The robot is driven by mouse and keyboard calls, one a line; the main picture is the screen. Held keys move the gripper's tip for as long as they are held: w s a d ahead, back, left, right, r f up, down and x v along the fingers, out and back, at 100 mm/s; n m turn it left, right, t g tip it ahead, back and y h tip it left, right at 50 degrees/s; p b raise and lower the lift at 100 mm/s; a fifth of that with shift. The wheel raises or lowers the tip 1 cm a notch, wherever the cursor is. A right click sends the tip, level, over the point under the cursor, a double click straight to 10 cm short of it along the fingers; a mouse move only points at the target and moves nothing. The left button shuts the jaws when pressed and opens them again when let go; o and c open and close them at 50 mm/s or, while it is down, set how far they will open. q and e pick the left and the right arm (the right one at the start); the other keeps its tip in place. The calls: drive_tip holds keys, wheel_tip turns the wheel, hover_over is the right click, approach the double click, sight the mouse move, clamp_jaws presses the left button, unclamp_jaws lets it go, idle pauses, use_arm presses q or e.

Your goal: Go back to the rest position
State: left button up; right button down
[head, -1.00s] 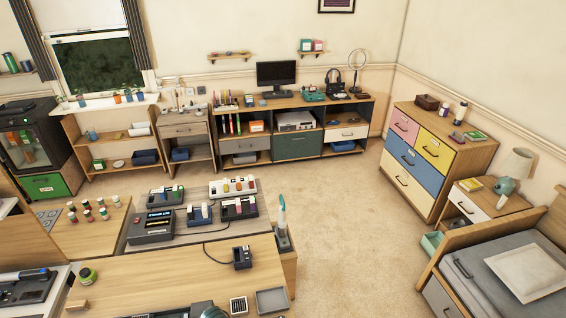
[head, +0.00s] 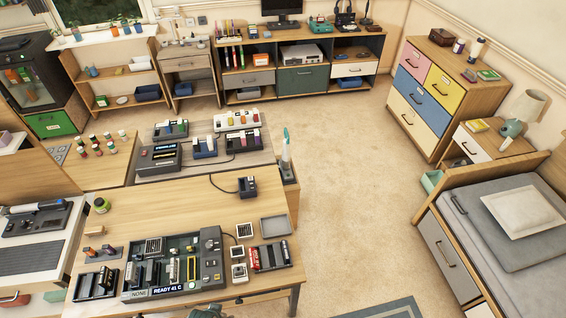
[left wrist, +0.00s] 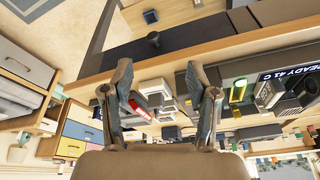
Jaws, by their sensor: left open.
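My left gripper (left wrist: 158,75) shows in the left wrist view with its two fingers spread apart and nothing between them. That view is turned over; the front edge of the wooden desk (left wrist: 230,58) runs behind the fingers, and a red item (left wrist: 137,106) on the desk shows between them. In the head view, a small dark shape shows at the bottom edge, below the desk (head: 170,212); I cannot tell whether it is part of my gripper. My right gripper is in neither view.
On the desk stand a grey device (head: 212,258) marked "READY 41 C", a black tray with red cylinders (head: 268,256), an empty grey tray (head: 275,225) and a black holder (head: 95,284). A bed (head: 520,213) stands at right. The carpet (head: 350,190) between is clear.

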use_arm(q)
drive_tip(key=s+f+g+b, duration=0.1)
drive_tip(key=s+f, duration=0.2)
drive_tip(key=f, duration=0.8)
drive_tip(key=s+a+f, duration=0.1)
drive_tip(key=s+f, duration=0.2)
drive_tip(key=f, duration=0.7)
drive_tip(key=s+f+g+b, duration=0.1)
drive_tip(key=s+f, duration=0.2)
drive_tip(key=f, duration=0.8)
drive_tip(key=s+a+f, duration=0.2)
drive_tip(key=s+f, duration=0.5)
drive_tip(key=s, duration=0.3)
drive_tip(key=shift+s+f, duration=0.25)
drive_tip(key=shift+s, duration=0.05)
drive_tip(key=shift+s+f, duration=0.1)
drive_tip(key=shift+s, duration=0.3)
drive_tip(key=shift+c, duration=0.3)
